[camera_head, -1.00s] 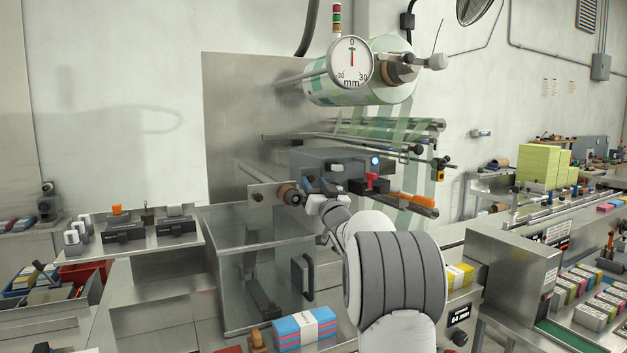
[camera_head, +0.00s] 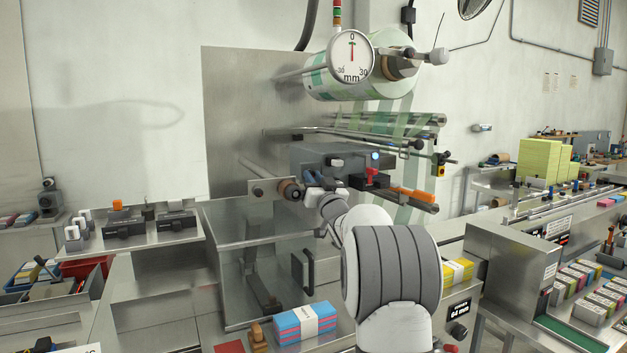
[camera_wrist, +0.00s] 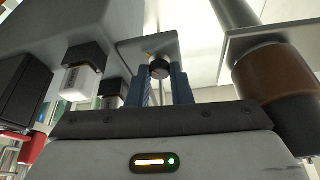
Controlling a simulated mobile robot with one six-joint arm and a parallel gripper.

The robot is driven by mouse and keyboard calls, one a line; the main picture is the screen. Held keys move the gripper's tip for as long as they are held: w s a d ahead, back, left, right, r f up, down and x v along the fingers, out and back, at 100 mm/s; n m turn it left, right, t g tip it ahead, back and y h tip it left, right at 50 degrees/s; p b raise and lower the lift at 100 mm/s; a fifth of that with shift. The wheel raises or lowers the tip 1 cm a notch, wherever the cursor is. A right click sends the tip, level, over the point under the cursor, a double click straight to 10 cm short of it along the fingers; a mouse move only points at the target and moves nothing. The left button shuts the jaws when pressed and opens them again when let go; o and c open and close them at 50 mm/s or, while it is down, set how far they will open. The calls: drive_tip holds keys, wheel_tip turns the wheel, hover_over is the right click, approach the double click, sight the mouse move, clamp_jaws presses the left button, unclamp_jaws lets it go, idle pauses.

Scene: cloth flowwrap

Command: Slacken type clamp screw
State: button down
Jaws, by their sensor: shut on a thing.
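A small round dark knob (camera_wrist: 160,69) with a red mark, likely the clamp screw, sits under a metal bracket in the wrist view. My gripper (camera_wrist: 161,84) has its two blue fingers shut on this knob, one on each side. In the head view my gripper (camera_head: 311,180) is at the front lower left of the grey printer box (camera_head: 325,157); my wrist covers part of it and the screw cannot be made out there. A white block (camera_wrist: 82,80) on a dark mount hangs left of the fingers in the wrist view.
A brown roller (camera_wrist: 262,72) is close to the right of my fingers in the wrist view. A red lever (camera_head: 371,177) and an orange handle (camera_head: 411,194) are right of my gripper. A round dial (camera_head: 351,58) hangs above. A clear-sided guard box (camera_head: 262,270) stands below.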

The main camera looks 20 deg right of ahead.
drive_tip(key=shift+n+b, duration=0.3)
drive_tip(key=shift+n, duration=0.1)
drive_tip(key=n+g+y, duration=0.1)
drive_tip(key=n+y, duration=0.1)
drive_tip(key=n, duration=0.3)
drive_tip(key=n+g+y, duration=0.1)
drive_tip(key=n+y, duration=0.2)
drive_tip(key=n, duration=0.3)
drive_tip(key=n+g+y, duration=0.1)
drive_tip(key=n+y, duration=0.1)
drive_tip(key=n, duration=0.4)
drive_tip(key=shift+d+r+y, duration=0.35)
drive_tip(key=shift+d+y, duration=0.05)
drive_tip(key=n+g+p, duration=0.2)
drive_tip(key=n, duration=0.3)
drive_tip(key=shift+r, duration=0.15)
drive_tip(key=n+g+p, duration=0.1)
drive_tip(key=n+p, duration=0.1)
drive_tip(key=n, duration=0.1)
drive_tip(key=shift+r+n+g, duration=0.1)
drive_tip(key=shift+n+g, duration=0.2)
drive_tip(key=shift+a+n+g+h+p, duration=0.1)
drive_tip(key=shift+n+g+h+p, duration=0.45)
drive_tip(key=shift+n, duration=0.65)
drive_tip(key=shift+n+g+h+p, duration=0.25)
drive_tip(key=shift+n+h+p, duration=0.3)
drive_tip(key=shift+n+p, duration=0.5)
drive_tip(key=shift+n, duration=0.25)
